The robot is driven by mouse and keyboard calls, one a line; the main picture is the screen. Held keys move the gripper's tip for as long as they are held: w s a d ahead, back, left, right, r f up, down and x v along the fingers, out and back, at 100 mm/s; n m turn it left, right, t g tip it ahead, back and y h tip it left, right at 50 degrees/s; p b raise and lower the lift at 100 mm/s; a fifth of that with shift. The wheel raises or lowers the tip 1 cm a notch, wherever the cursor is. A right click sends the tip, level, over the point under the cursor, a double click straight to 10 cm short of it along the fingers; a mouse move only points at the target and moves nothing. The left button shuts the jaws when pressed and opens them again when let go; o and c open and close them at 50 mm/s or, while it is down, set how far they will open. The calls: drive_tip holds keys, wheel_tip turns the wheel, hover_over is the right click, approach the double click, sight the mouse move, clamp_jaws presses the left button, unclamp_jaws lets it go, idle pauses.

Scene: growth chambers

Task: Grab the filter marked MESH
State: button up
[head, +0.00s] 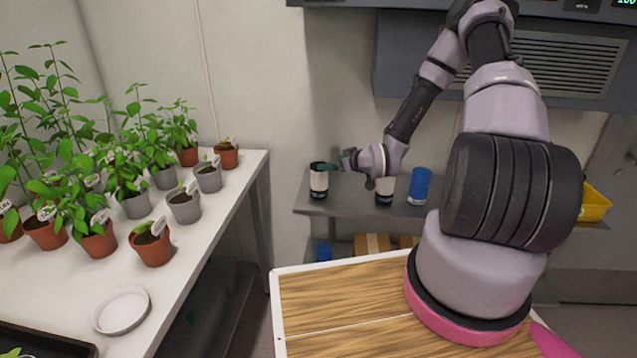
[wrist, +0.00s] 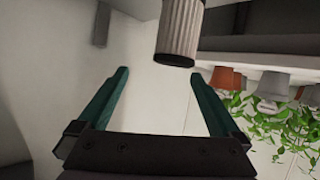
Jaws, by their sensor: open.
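A pale cylindrical filter (head: 319,181) with dark ends stands at the left end of the grey wall shelf in the head view. A second pale filter (head: 384,191) stands to its right, partly hidden by my arm, and a blue cylinder (head: 420,186) stands further right. No MESH marking is readable on any of them. My gripper (head: 337,164) is close to the left filter, beside its upper part. In the wrist view my gripper (wrist: 158,73) is open with teal fingers and nothing between them.
The grey shelf (head: 345,208) holds the cylinders. A yellow bin (head: 594,203) is at its right. Below are a blue item (head: 323,252) and brown boxes (head: 372,244). A white bench (head: 200,238) with several potted plants is at the left. A dark vented unit (head: 540,62) overhangs the shelf.

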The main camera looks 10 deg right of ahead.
sight(322, 174)
drive_tip(key=f+t, duration=0.1)
drive_tip(key=s+a+f+m+t, duration=0.1)
drive_tip(key=s+a+f+t, duration=0.1)
drive_tip(key=f, duration=0.1)
drive_tip(key=shift+a+f+m, duration=0.1)
drive_tip(key=shift+a+m, duration=0.1)
drive_tip(key=shift+m, duration=0.1)
drive_tip(key=shift+s+a+f+m+t+h, duration=0.1)
drive_tip(key=shift+s+f+m+t+h, duration=0.2)
drive_tip(key=shift+t, duration=0.35)
drive_tip(key=shift+s+a+m+t+h, duration=0.1)
drive_tip(key=shift+s+m+t, duration=0.3)
drive_tip(key=shift+t, duration=0.25)
drive_tip(key=x, duration=0.4)
drive_tip(key=shift+w, duration=0.3)
drive_tip(key=x, duration=0.6)
drive_tip(key=shift+d, duration=0.25)
drive_tip(key=shift+w, duration=0.1)
drive_tip(key=c, duration=1.4)
